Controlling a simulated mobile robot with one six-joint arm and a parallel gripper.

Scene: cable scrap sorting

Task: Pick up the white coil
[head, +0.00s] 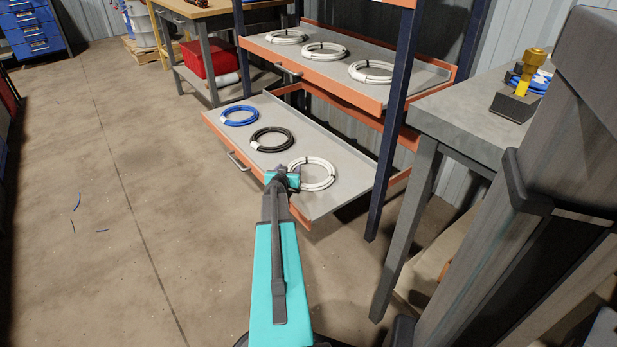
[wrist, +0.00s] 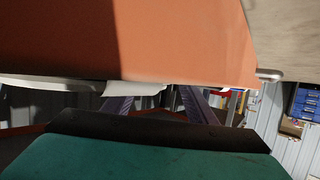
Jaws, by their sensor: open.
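A white coil (head: 330,178) lies flat on the pulled-out lower tray (head: 325,205), at its right end. My gripper (head: 284,178) is at the tray's front edge, just left of this coil, and overlaps the coil's left side in the head view. It is open, with nothing seen in it. I cannot tell its height over the tray. In the wrist view the tray's orange front (wrist: 120,40) fills much of the upper part, and a teal and dark part of my arm fills the bottom.
A black coil (head: 272,148) and a blue coil (head: 239,123) lie farther left on the same tray. Several white coils (head: 323,56) lie on the upper tray (head: 340,80). A dark blue rack post (head: 388,150) and a grey table (head: 450,118) stand to the right. The floor at left is mostly clear.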

